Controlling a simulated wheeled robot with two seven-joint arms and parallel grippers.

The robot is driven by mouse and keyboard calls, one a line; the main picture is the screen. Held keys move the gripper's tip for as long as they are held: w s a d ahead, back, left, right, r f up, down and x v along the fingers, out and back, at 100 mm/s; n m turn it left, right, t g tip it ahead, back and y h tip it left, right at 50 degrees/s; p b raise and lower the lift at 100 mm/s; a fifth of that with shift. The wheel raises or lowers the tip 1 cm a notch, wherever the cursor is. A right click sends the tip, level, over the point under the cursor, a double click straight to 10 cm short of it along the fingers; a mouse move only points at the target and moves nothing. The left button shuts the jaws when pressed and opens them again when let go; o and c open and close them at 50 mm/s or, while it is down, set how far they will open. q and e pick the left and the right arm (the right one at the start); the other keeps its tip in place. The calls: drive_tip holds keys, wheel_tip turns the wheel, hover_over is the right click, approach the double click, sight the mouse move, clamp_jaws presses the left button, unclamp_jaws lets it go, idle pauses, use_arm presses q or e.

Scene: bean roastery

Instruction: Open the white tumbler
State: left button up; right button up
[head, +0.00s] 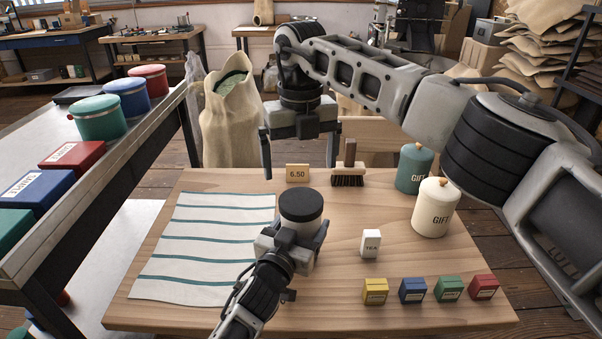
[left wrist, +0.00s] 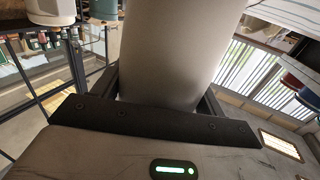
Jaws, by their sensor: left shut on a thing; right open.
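The white tumbler (head: 304,231) stands upright with a dark grey lid (head: 301,204) on its top, near the right edge of the striped cloth. My left gripper (head: 291,245) is shut around the tumbler's body, and its arm comes in from the front. In the left wrist view the pale tumbler body (left wrist: 178,50) fills the space between the dark fingers (left wrist: 160,100); the lid is out of that view. My right gripper (head: 300,165) is open and empty, pointing down behind and above the lid, apart from it. I cannot tell whether the tumbler's base touches the table.
A striped cloth (head: 205,250) lies left on the wooden table (head: 330,300). A price card (head: 297,173) and brush (head: 348,172) stand behind. Right are a white gift canister (head: 435,210), a green one (head: 414,168), a tea box (head: 371,244) and several small coloured boxes (head: 412,291).

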sight(301, 200)
drive_tip(key=m, duration=1.7)
drive_tip(key=shift+f, duration=4.05)
